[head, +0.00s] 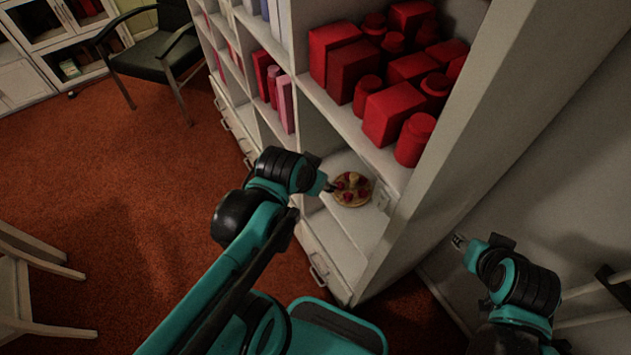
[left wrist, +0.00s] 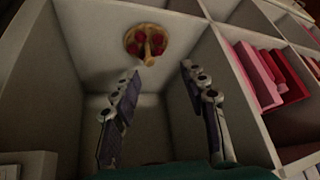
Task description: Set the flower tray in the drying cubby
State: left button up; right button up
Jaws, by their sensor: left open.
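The flower tray (head: 351,189) is a small round tan tray with red flowers and a pale upright piece in its middle. It rests on the floor of a lower cubby (head: 345,230) in the white shelf unit. In the left wrist view the tray (left wrist: 147,41) lies beyond the fingertips, inside the cubby. My left gripper (left wrist: 158,80) is open and empty, with its fingers apart and reaching into the cubby. In the head view the left gripper (head: 328,187) is beside the tray's left edge; contact cannot be told. My right gripper (head: 459,241) is outside the shelf, right of its side panel, far from the tray.
Red boxes and jars (head: 385,80) fill the shelf above the cubby. Pink and red books (head: 278,92) stand in the neighbouring compartment, also seen in the left wrist view (left wrist: 270,75). A dark chair (head: 160,58) and a pale chair (head: 30,290) stand on open orange carpet.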

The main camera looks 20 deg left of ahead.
pick_arm(q)
jog(key=s+r, duration=0.1)
jog(key=s+r+n+t, duration=0.1)
jog(key=shift+s+d+r, duration=0.2)
jog(key=shift+s+r, duration=0.05)
jog(key=shift+r, duration=0.1)
notch_tip(320, 180, down, 2)
jog(key=shift+f+b, duration=0.15)
jog(key=shift+b, duration=1)
